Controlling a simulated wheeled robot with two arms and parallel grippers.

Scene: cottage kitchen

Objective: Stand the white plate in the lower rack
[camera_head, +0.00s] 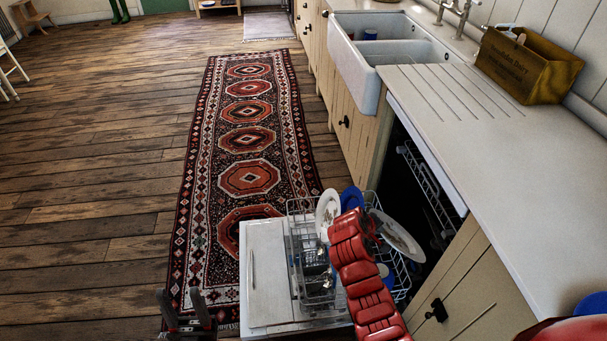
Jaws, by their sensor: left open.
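The lower rack (303,232) is pulled out over the lowered dishwasher door. A white plate (327,213) stands nearly upright at the rack's far left part. Another white plate (397,237) is tilted at the rack's right side, beside the end of my red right arm. My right gripper (375,228) is mostly hidden behind this arm; I cannot tell whether it touches the tilted plate. My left gripper (187,312) is open and empty, low at the left of the door.
The dishwasher door (265,270) lies open beside a patterned runner rug (248,177). Blue dishes (352,198) and a grey cutlery basket (317,268) are in the rack. The counter (500,150) and cabinets bound the right side.

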